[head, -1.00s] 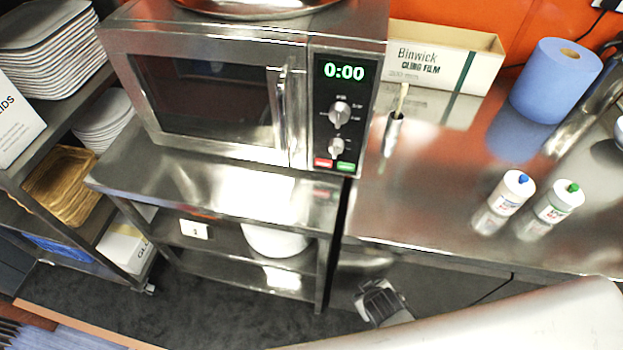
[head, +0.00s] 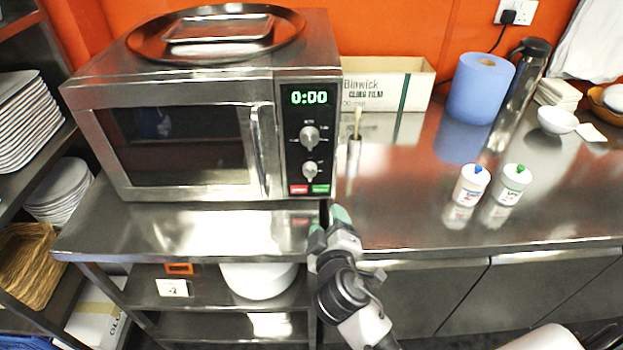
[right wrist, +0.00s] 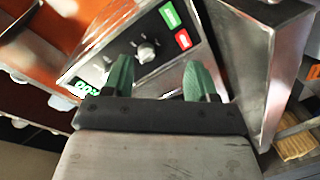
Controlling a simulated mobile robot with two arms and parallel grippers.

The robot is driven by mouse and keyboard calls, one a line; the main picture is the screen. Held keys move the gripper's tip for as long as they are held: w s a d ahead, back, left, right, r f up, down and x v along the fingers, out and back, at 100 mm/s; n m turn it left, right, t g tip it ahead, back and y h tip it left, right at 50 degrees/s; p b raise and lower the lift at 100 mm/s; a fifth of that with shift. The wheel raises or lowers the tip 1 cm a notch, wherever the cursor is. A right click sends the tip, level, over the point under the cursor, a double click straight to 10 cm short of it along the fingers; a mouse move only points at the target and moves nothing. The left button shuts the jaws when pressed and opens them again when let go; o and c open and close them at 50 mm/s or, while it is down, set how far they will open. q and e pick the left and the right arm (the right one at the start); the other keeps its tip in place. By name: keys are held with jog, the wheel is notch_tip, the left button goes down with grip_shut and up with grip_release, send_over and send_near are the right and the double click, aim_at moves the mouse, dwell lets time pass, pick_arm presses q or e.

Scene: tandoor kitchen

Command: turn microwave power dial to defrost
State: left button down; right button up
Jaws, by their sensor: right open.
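The steel microwave (head: 180,145) stands on a steel shelf unit, its door shut and its display (head: 309,97) reading 0:00. Its black control panel has an upper dial (head: 309,136) with small markings around it, and a lower dial (head: 310,170). The markings are too small to read. My right gripper (head: 329,222) is open and empty, below and in front of the panel and apart from the dials. In the right wrist view, its green fingertips (right wrist: 157,78) point towards the panel, and a dial (right wrist: 146,51) shows beyond the gap between them. My left gripper is out of view.
Red and green buttons (head: 310,189) sit below the dials. A round tray (head: 216,48) lies on the microwave. On the counter to the right stand a cling film box (head: 385,84), a blue roll (head: 480,88) and two white bottles (head: 471,185). The counter's front is clear.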

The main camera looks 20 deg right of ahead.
aim_at(312, 176)
jog(key=shift+n+t, duration=0.7)
jog(key=shift+t, duration=0.1)
jog(key=w+r, duration=0.1)
jog(key=w, duration=0.3)
jog(key=w+r+p, duration=0.1)
jog(key=w, duration=0.2)
jog(key=w+p, duration=0.1)
jog(key=w, duration=0.3)
jog(key=shift+w+d+r, duration=0.1)
jog(key=shift+w+r, duration=0.25)
jog(key=shift+r, duration=0.05)
jog(key=shift+c, duration=0.3)
jog(key=c, duration=0.9)
jog(key=shift+o, duration=0.2)
jog(key=shift+r+p, duration=0.1)
jog(key=shift+p, duration=0.25)
